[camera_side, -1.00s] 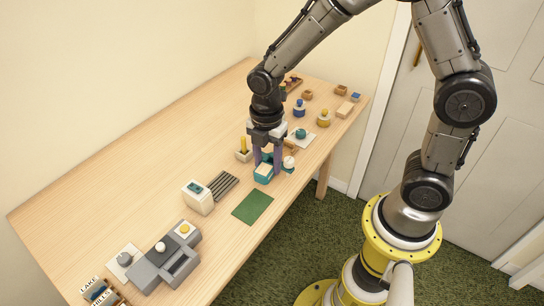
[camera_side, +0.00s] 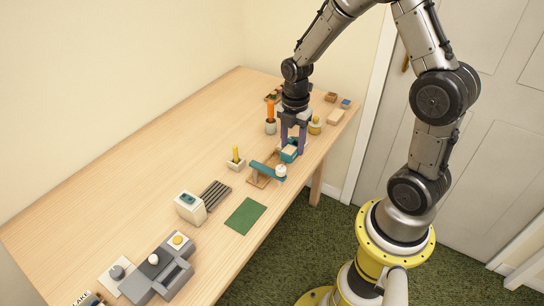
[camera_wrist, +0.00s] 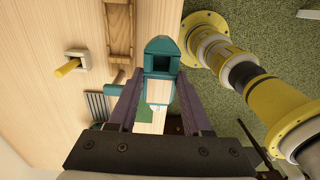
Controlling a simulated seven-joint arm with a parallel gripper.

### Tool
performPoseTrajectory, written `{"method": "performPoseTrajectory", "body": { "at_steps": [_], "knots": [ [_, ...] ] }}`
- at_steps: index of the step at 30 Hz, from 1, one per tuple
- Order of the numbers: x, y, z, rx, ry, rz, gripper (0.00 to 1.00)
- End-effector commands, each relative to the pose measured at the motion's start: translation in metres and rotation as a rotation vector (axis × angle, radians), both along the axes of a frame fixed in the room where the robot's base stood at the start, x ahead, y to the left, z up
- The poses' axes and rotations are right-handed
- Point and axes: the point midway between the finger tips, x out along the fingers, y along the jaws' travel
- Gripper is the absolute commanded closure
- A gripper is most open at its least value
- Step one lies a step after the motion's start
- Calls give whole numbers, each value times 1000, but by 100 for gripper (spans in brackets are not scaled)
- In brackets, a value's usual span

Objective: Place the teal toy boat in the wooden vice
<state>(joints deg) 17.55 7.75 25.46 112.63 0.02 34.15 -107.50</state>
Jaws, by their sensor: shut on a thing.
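My gripper (camera_side: 290,146) is shut on the teal toy boat (camera_side: 289,154), holding it by its sides with the fingers pointing down. In the wrist view the boat (camera_wrist: 161,62) shows a teal end with a square opening and a pale deck between the fingers. I cannot tell how high it is above the table. A low wooden frame (camera_side: 254,182) with a teal bar and a white knob stands left of the boat. A wooden piece with raised rails (camera_wrist: 119,30) shows in the wrist view. I cannot tell for certain which is the vice.
A pale block with a yellow peg (camera_side: 236,165) stands left of the wooden frame. A grey pot with an orange top (camera_side: 270,127) is behind the gripper. A yellow jar (camera_side: 315,126) is close on its right. The green mat (camera_side: 245,216) lies nearer the camera.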

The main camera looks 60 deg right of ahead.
Motion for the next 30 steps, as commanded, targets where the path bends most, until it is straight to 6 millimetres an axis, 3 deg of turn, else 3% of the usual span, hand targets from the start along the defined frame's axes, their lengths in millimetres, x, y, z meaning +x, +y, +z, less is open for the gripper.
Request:
{"method": "performPoseTrajectory", "body": {
  "at_steps": [5,12,22,30],
  "knots": [
    [37,-11,-18,1,2,0,100],
    [68,-21,-57,1,2,1,100],
    [83,-26,-76,0,0,1,100],
    [84,-26,-107,0,0,0,100]
  ]
}}
